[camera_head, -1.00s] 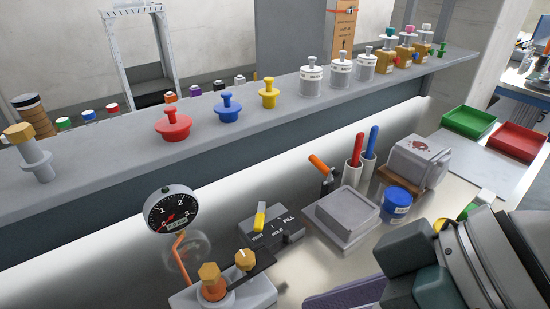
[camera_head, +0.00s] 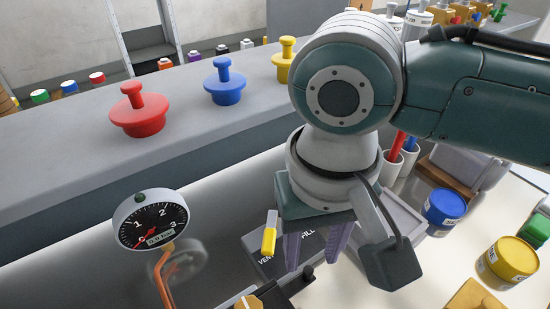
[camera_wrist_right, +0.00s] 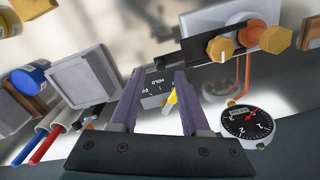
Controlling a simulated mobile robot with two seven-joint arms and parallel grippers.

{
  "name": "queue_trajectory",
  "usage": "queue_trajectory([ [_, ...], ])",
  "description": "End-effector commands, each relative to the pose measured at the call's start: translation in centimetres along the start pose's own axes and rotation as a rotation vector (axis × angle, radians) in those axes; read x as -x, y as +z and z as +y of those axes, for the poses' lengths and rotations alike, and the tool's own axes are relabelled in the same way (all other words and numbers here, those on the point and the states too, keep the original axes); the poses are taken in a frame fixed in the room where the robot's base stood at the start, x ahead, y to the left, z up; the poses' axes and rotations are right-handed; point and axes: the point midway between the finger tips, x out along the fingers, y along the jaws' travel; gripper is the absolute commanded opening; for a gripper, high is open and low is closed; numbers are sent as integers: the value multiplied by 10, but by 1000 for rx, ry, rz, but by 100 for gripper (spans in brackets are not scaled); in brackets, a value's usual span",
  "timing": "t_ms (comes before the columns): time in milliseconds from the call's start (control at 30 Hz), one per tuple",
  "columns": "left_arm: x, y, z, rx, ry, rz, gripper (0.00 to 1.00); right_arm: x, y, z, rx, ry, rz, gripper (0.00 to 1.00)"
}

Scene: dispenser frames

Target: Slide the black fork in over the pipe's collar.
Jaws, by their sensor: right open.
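The black fork (camera_wrist_right: 190,52) shows in the right wrist view as a dark flat bar at the top, ending beside the pipe's orange collar (camera_wrist_right: 246,38). A gold knob (camera_wrist_right: 220,48) overlaps its end, so I cannot tell how far it reaches around the collar. In the head view, part of the fork (camera_head: 285,289) shows at the bottom edge; the collar is out of frame there. My right gripper (camera_head: 313,262) points down, open, over the lever panel. In the wrist view its purple fingers (camera_wrist_right: 156,76) are apart and empty, short of the fork. My left gripper is not in view.
A round gauge (camera_head: 151,220) stands left of my right gripper. A yellow lever (camera_head: 269,235) on the dark panel lies close to the fingers. A blue tub (camera_head: 445,208) and a yellow tub (camera_head: 508,262) stand to the right. The grey ledge (camera_head: 60,190) runs behind.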

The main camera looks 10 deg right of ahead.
Motion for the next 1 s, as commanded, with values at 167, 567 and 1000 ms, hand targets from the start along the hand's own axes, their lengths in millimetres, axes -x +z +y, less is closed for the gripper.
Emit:
queue_trajectory([
  [167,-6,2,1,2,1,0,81,-28,0,-1,2,-1,-1,46],
  [567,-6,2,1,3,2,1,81,-38,0,-1,3,-2,1,46],
  [1000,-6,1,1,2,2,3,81,-37,0,-1,3,-2,1,0],
])
